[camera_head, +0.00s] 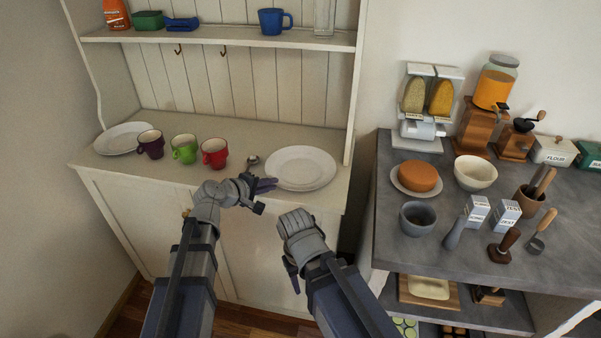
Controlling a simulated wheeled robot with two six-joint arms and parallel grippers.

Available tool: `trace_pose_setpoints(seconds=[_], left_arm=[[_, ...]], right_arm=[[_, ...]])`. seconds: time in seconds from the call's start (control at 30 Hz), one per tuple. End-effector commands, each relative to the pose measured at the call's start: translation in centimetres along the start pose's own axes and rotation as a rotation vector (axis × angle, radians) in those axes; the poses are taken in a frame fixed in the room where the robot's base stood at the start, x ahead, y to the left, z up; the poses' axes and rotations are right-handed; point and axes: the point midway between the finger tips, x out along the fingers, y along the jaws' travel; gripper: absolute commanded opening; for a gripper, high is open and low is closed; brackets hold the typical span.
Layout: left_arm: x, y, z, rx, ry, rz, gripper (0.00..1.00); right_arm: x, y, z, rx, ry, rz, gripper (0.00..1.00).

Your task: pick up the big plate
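Two white plates lie on the cream hutch counter. The larger-looking one (301,167) is right of centre, round with a wide rim; whether it is one plate or a stack I cannot tell. The other plate (121,138) is at the left end, partly behind a purple mug. My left gripper (264,194) is at the counter's front edge, just left of and in front of the right-hand plate. Its fingers look apart, with nothing between them. My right gripper (293,276) hangs lower, in front of the cabinet, its fingers mostly hidden by its wrist.
An upper shelf (225,37) overhangs the back. A grey counter (402,257) crowded with kitchenware is at the right.

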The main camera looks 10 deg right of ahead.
Motion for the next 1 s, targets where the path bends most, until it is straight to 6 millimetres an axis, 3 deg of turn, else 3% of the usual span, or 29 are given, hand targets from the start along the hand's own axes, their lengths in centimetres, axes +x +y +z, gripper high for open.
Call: trace_pose_setpoints(seconds=[0.1, 0.2, 0.4, 0.53, 1.0], left_arm=[[2.3, -0.2, -0.1, 0.000, -0.001, -0.001, 0.12], [3.0, -0.1, -0.1, 0.001, -0.001, 0.000, 0.12], [2.9, 0.0, 0.0, 0.000, 0.000, 0.000, 0.12], [2.9, 0.0, 0.0, 0.000, 0.000, 0.000, 0.00], [2.9, 0.0, 0.0, 0.000, 0.000, -0.001, 0.00]], right_arm=[[1.2, -0.1, -0.1, 0.000, 0.000, 0.000, 0.50], [1.5, -0.1, -0.1, 0.000, 0.000, 0.000, 0.50], [1.3, -0.1, -0.1, 0.000, 0.000, 0.000, 0.50], [1.3, -0.1, -0.1, 0.000, 0.000, 0.000, 0.50], [1.3, -0.1, -0.1, 0.000, 0.000, 0.000, 0.50]])
